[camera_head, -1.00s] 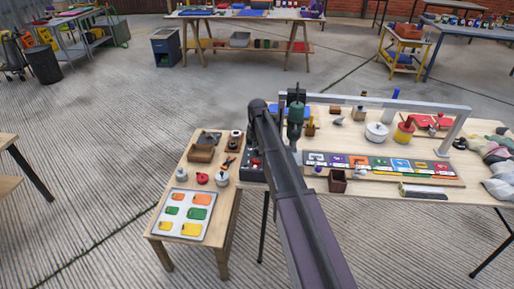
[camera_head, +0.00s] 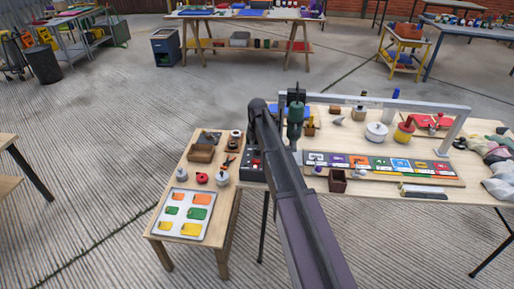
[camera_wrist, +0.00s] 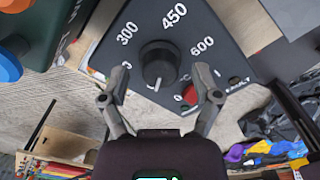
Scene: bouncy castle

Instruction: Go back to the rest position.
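In the wrist view my gripper (camera_wrist: 162,88) is open, its two fingertips well apart with nothing held between them. Beyond the fingertips is a dark grey panel with a black knob (camera_wrist: 159,62), a red button (camera_wrist: 190,94) and the printed numbers 300, 450 and 600. The fingers do not appear to touch the knob. In the head view my dark arm rises from the bottom and bends over the seam between the two wooden tables. The dark control panel (camera_head: 253,166) shows just left of my arm.
A small wooden table (camera_head: 225,206) holds pots and a card of coloured shapes. On the larger table (camera_head: 440,193) a grey metal frame (camera_head: 385,101) stands over pots and a coloured strip. A green and black tool (camera_head: 295,110) is near its left end. Open floor lies behind.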

